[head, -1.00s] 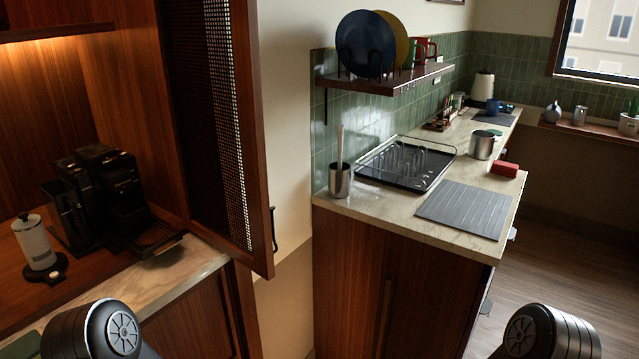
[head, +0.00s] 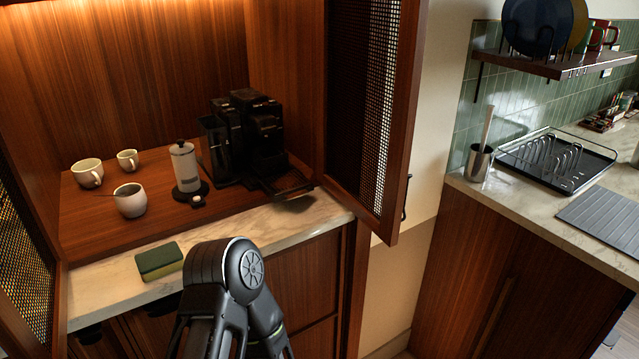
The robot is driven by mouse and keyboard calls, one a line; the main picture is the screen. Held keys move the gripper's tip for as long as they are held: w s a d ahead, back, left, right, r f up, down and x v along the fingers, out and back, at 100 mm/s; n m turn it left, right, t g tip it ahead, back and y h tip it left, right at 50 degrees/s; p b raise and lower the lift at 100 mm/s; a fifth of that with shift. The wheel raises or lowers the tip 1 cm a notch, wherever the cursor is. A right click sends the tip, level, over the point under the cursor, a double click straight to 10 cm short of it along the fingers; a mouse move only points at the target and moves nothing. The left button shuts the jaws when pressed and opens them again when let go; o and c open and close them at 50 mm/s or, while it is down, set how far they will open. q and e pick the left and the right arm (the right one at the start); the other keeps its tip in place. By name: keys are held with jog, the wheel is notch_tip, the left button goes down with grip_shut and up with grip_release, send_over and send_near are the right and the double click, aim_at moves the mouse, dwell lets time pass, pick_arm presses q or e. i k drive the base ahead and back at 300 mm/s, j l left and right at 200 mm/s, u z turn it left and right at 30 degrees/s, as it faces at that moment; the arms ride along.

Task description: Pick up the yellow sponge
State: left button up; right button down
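A sponge (head: 160,262) lies flat on the pale marble counter at the lower left, near its front edge. Its top looks dark green and its lower side layer looks dull yellow. It is the only sponge I see.
An open mesh door (head: 372,110) juts out at right. Another counter (head: 520,207) holds a dish rack (head: 560,165).

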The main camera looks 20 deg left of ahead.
aim_at(158, 262)
jog(key=i+l+u, duration=0.1)
jog(key=u, duration=1.2)
jog(key=j+u, duration=0.15)
jog(key=u, duration=0.3)
